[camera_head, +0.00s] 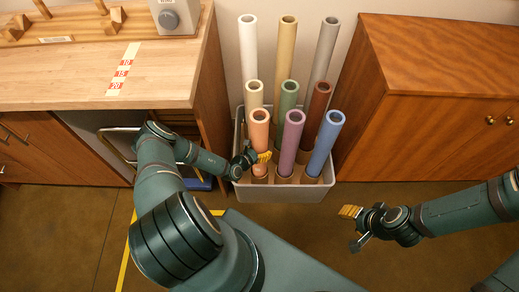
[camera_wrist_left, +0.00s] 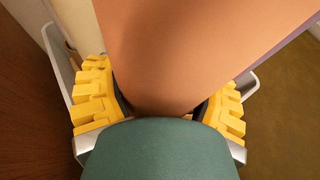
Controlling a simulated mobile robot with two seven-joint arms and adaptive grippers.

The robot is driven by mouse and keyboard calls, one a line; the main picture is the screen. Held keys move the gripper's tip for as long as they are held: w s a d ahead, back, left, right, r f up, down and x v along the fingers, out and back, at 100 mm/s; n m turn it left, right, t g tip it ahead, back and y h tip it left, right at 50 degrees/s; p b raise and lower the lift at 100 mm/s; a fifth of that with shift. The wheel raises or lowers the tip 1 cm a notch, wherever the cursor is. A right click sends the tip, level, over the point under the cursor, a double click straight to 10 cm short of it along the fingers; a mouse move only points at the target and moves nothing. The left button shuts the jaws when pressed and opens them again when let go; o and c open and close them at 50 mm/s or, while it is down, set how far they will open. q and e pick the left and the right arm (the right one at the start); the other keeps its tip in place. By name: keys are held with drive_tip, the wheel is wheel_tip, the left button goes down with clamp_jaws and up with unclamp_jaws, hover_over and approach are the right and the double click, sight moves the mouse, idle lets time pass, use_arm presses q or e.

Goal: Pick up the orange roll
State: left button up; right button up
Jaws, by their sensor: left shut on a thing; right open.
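The orange roll (camera_head: 259,131) stands upright in the front left place of a grey bin (camera_head: 284,191), among several other rolls. My left gripper (camera_head: 262,158) is at the lower part of the orange roll, shut on it. In the left wrist view the orange roll (camera_wrist_left: 185,50) fills the middle, with the yellow fingers of my left gripper (camera_wrist_left: 158,110) on both sides of it. The base of the roll is partly hidden by the gripper. My right gripper (camera_head: 350,212) is open and empty over the floor to the right of the bin.
A purple roll (camera_head: 289,145) stands close to the right of the orange one, and a blue roll (camera_head: 325,143) beyond it. A wooden workbench (camera_head: 160,75) is at the left and a wooden cabinet (camera_head: 430,60) at the right. Floor in front of the cabinet is clear.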

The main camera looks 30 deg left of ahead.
wheel_tip(320, 180, up, 21)
drive_tip(key=w+p, duration=0.1)
drive_tip(key=p, duration=1.8)
drive_tip(key=shift+d+f+p, duration=0.15)
drive_tip(key=shift+d+p, duration=0.1)
drive_tip(key=shift+p, duration=0.15)
